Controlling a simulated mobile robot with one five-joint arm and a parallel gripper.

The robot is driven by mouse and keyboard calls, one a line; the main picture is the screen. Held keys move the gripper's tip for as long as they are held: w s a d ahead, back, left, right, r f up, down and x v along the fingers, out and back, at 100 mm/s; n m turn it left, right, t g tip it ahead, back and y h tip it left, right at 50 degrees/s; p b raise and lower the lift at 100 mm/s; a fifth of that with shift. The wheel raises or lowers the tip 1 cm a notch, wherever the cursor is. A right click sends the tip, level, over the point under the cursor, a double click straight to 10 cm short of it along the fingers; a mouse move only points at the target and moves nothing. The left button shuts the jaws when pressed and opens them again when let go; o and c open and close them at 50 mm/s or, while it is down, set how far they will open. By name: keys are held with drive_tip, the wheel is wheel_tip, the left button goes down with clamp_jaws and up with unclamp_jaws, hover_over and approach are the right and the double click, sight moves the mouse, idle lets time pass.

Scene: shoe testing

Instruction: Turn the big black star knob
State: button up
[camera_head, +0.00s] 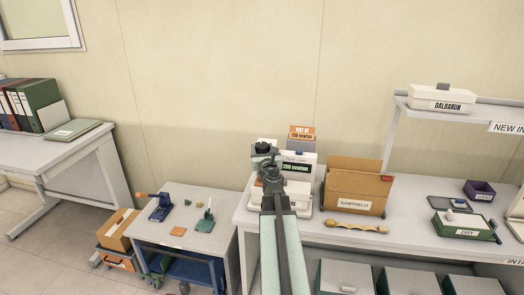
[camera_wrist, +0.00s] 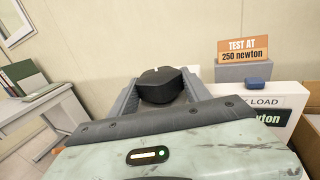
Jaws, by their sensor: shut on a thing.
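The big black star knob (camera_wrist: 158,84) is in the wrist view, between the two grey fingers of my gripper (camera_wrist: 160,92). A small pale mark shows on its top. My gripper is shut on it, and the fingers stand on its left and right sides. In the head view the knob (camera_head: 263,147) shows as a dark shape just beyond my gripper (camera_head: 268,160), above the white test machine (camera_head: 302,197). My arm and gripper hide much of the machine and whatever is below the knob.
An orange sign (camera_head: 302,131) reading "TEST AT 250 newton" stands right of the knob, and a blue button (camera_wrist: 257,81) sits below it. A brown cardboard box (camera_head: 352,180) stands on the bench to the right. A lower cart (camera_head: 170,215) with small tools stands left.

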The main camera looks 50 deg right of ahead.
drive_tip(key=shift+d, duration=0.1)
idle(0.6)
drive_tip(key=o, duration=1.4)
